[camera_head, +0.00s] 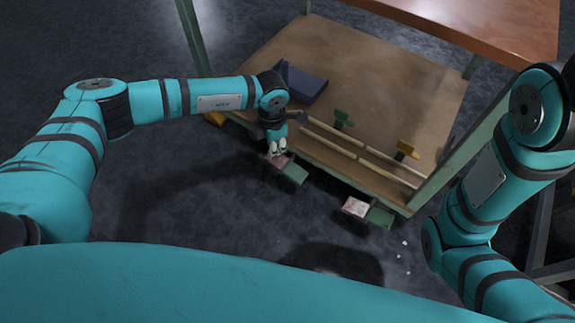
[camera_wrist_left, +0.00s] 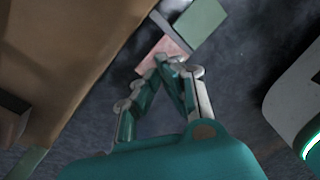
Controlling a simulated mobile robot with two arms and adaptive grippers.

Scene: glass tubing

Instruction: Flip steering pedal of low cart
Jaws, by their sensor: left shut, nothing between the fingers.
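The low cart (camera_head: 345,85) has a brown wooden deck with a green frame. Two pedals stick out from its near edge. The left pedal has a pinkish plate (camera_head: 276,161) and a green plate (camera_head: 295,173); the right pedal has a pale pink plate (camera_head: 355,207) and a green plate (camera_head: 379,217). My left gripper (camera_head: 278,152) points down, shut and empty, right at the left pedal's pinkish plate. In the left wrist view its fingertips (camera_wrist_left: 172,62) overlap that plate (camera_wrist_left: 153,62), with the green plate (camera_wrist_left: 202,20) beyond. I cannot tell whether they touch. My right gripper is out of view.
A dark blue box (camera_head: 302,82) lies on the deck beside my left wrist. Green (camera_head: 343,118) and yellow (camera_head: 405,150) levers stand near the deck's front edge. A higher brown top (camera_head: 480,20) is at upper right. Dark floor (camera_head: 170,195) lies open in front.

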